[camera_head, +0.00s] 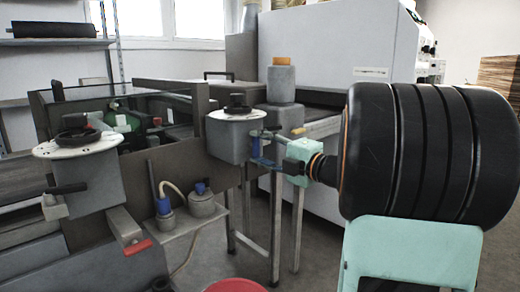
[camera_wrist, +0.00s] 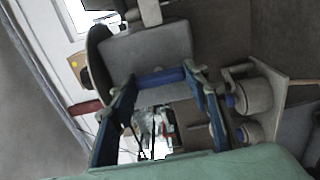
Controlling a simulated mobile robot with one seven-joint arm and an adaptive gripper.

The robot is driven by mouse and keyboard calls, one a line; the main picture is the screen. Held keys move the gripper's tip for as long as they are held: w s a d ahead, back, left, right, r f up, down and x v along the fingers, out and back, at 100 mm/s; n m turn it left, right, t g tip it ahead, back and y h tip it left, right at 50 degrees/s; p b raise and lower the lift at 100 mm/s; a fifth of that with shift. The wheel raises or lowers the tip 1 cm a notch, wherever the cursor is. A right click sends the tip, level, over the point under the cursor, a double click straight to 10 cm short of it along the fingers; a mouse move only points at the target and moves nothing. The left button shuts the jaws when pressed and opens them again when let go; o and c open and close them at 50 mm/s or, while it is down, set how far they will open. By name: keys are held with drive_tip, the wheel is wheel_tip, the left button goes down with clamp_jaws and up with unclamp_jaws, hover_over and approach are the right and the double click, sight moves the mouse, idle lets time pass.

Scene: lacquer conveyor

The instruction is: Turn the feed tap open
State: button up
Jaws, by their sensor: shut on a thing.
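The feed tap shows as a blue lever grip (camera_head: 254,147) at the lower front of a grey box (camera_head: 229,140) with a white round dial on top. In the wrist view the blue grip (camera_wrist: 160,78) lies crosswise between my two fingers, just below the grey box (camera_wrist: 150,50). My gripper (camera_head: 265,149) reaches in from the right and is shut on the blue grip; the fingers (camera_wrist: 162,84) sit at its two ends. The fingers partly hide the lever in the head view.
A second grey box with a dial (camera_head: 83,150) and a red-handled lever (camera_head: 134,246) stand at the left. Blue-topped pots (camera_head: 201,200) sit on a small shelf below the tap. A red bucket (camera_head: 236,286) is at the bottom edge. Thin metal legs (camera_head: 276,225) stand under my gripper.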

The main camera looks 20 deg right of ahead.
drive_tip(key=o, duration=1.2)
drive_tip(key=shift+c, duration=0.2)
drive_tip(key=v, duration=1.2)
